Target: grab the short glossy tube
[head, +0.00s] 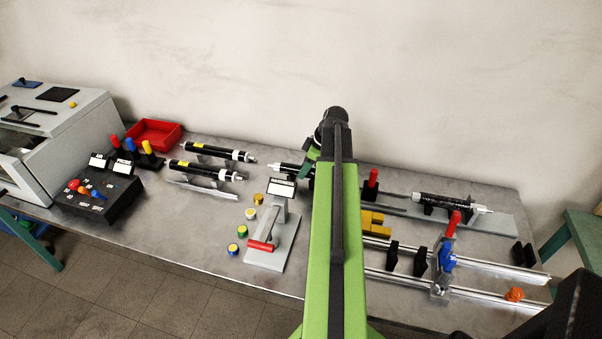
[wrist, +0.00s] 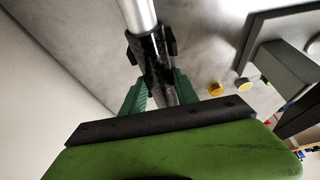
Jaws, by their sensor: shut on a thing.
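My gripper (wrist: 160,93) has green fingers on both sides of a short glossy black tube (wrist: 153,55) with a silver end, and is shut on it. In the head view my gripper (head: 312,160) is at the middle of the bench, mostly behind my own arm. Part of the black tube (head: 287,169) shows just left of the arm, and the rest is hidden. I cannot tell whether the tube is clear of its support.
Two black tubes with yellow labels (head: 217,151) (head: 205,170) lie on stands to the left. A small press (head: 278,240) and several coloured caps (head: 242,231) are in front. A longer dark tube (head: 450,203) and metal rails (head: 462,262) are to the right. A red tray (head: 154,133) is at the back left.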

